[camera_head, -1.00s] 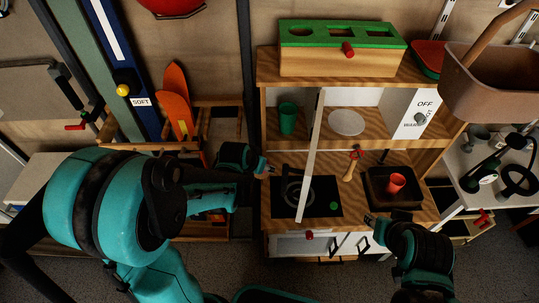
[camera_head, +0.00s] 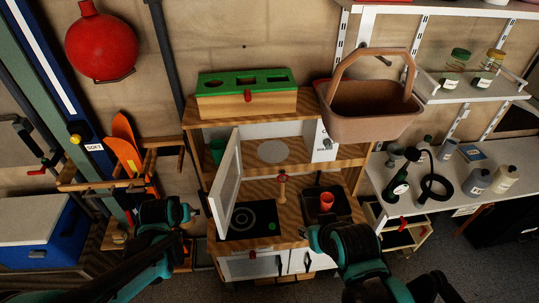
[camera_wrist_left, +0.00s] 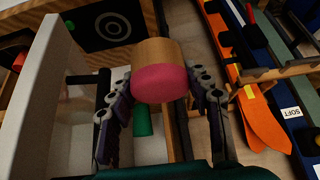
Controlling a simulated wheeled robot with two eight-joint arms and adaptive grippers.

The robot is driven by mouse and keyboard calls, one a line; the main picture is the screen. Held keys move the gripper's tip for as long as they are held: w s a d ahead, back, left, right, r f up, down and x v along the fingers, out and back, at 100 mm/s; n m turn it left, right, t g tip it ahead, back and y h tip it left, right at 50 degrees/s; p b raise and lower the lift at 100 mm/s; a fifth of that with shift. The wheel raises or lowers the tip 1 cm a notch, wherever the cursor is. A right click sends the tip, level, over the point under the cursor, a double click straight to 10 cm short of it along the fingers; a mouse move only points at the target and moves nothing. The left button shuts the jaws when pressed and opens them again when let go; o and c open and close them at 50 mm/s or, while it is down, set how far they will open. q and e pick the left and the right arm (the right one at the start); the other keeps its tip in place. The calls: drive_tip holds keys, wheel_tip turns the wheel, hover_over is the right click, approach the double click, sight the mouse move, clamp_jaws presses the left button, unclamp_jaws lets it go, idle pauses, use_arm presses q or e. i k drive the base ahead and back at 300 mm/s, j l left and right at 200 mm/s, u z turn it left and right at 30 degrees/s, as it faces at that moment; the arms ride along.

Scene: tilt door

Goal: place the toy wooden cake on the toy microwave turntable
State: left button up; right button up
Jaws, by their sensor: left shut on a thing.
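The toy cake (camera_wrist_left: 160,75), a short cylinder with a pink end and a wooden side, is between the fingers of my left gripper (camera_wrist_left: 163,100), which is shut on it. In the head view my left gripper (camera_head: 192,212) is left of the open microwave door (camera_head: 227,185); the cake cannot be made out there. The turntable (camera_head: 273,151), a pale round disc, lies bare inside the open microwave on the toy kitchen. My right gripper (camera_head: 312,238) is in front of the kitchen's right side; its opening is unclear.
A green cup (camera_head: 217,150) stands left of the door. A red cup (camera_head: 327,200) sits in the dark sink. A wooden pestle-like object (camera_head: 282,187) stands by the hob (camera_head: 250,221). A brown basket (camera_head: 370,110) is at the upper right, and a green-topped box (camera_head: 247,95) is above.

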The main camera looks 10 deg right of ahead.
sight(267, 159)
drive_tip(key=k+l, duration=0.1)
drive_tip(key=l, duration=0.25)
drive_tip(key=k+l+u, duration=0.1)
drive_tip(key=l, duration=0.25)
drive_tip(key=k+l, duration=0.1)
drive_tip(key=l, duration=0.25)
drive_tip(key=i+l+z, duration=0.3)
drive_tip(key=i+l, duration=0.45)
drive_tip(key=i, duration=0.15)
